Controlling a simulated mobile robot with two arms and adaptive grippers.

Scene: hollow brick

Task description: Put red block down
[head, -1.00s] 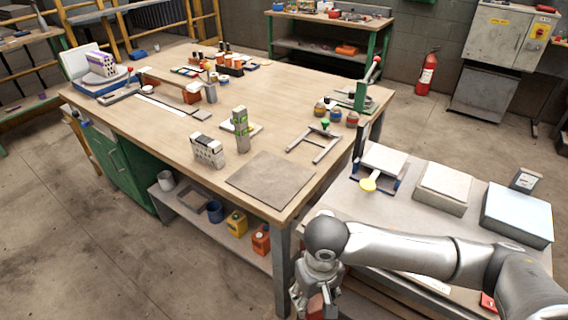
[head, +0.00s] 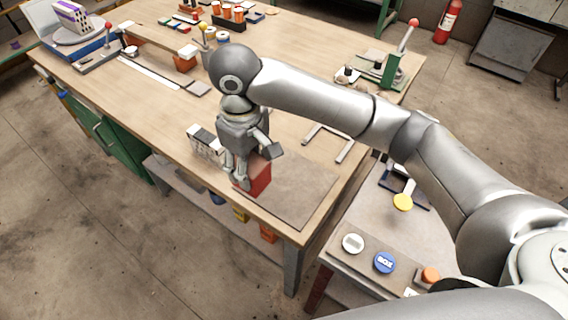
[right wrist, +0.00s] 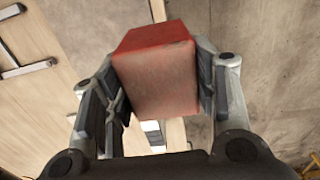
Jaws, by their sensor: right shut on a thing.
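The red block (head: 258,180) is held in my right gripper (head: 256,168) at the left side of the grey square mat (head: 300,192), near the front edge of the workbench. In the right wrist view the block (right wrist: 155,75) sits between the two fingers (right wrist: 160,85), which press on its opposite sides. I cannot tell whether its underside touches the mat or bench. My left gripper is not in view.
A white hollow brick (head: 204,143) stands close left of my right gripper. A grey metal frame (head: 333,140) lies behind the mat. Most of the mat is bare. A side table with round lids (head: 384,262) is at lower right.

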